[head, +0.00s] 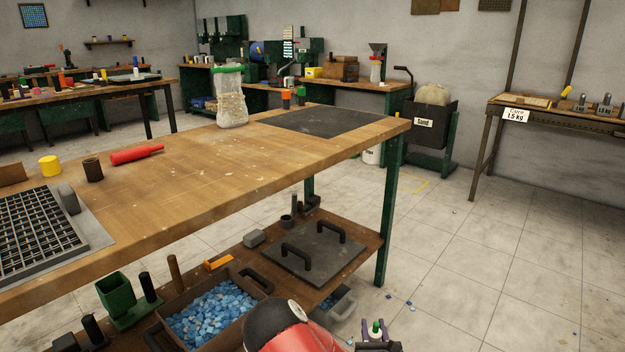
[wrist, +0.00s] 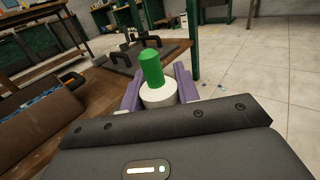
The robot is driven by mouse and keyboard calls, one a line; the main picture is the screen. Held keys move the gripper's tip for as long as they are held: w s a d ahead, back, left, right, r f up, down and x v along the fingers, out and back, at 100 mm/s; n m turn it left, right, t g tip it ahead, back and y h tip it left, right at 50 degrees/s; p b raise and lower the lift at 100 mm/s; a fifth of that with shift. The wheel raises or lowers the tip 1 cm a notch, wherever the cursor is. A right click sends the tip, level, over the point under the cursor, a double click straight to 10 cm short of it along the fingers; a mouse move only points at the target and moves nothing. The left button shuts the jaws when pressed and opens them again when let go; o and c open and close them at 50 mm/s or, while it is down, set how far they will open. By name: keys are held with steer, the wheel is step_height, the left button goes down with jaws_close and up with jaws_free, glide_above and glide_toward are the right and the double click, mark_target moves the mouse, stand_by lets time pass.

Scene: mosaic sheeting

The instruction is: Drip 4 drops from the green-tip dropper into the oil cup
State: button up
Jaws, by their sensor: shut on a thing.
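My gripper (head: 377,346) is low at the bottom of the head view, beside the workbench's lower shelf and over the floor. Its purple fingers (wrist: 159,96) are shut on the green-tip dropper (wrist: 152,68), whose green end and white collar show between them in the wrist view. The green and white of the dropper also show in the head view (head: 376,327). No cup is plainly marked as the oil cup.
The right floor is mostly clear.

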steer(key=shift+w+a+r, duration=0.2)
steer(key=shift+a+r, duration=0.1)
steer(key=shift+r, duration=0.4)
